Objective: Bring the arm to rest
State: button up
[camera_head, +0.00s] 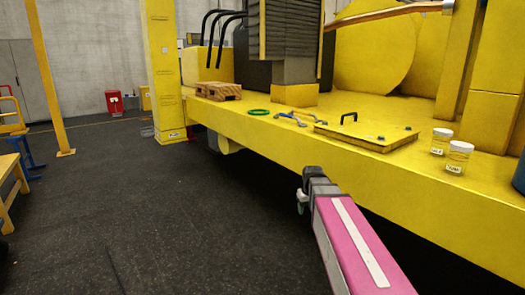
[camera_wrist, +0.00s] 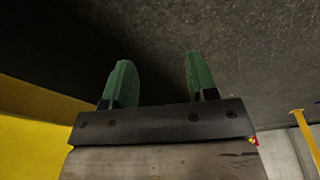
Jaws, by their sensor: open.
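My arm shows in the head view as a pink link with a white stripe, reaching up from the bottom edge in front of the yellow platform. My gripper (camera_wrist: 158,82) shows in the wrist view with two green fingers spread apart and nothing between them. Behind the fingers is dark floor and shadow.
A yellow post (camera_head: 166,70) stands left. Dark floor (camera_head: 150,215) is open at left.

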jog(key=s+f+m+g, duration=0.1)
jog(key=s+f+m, duration=0.1)
jog(key=s+f, duration=1)
jog(key=s, duration=0.2)
jog(key=shift+s+f+g, duration=0.3)
jog(key=shift+s, duration=0.1)
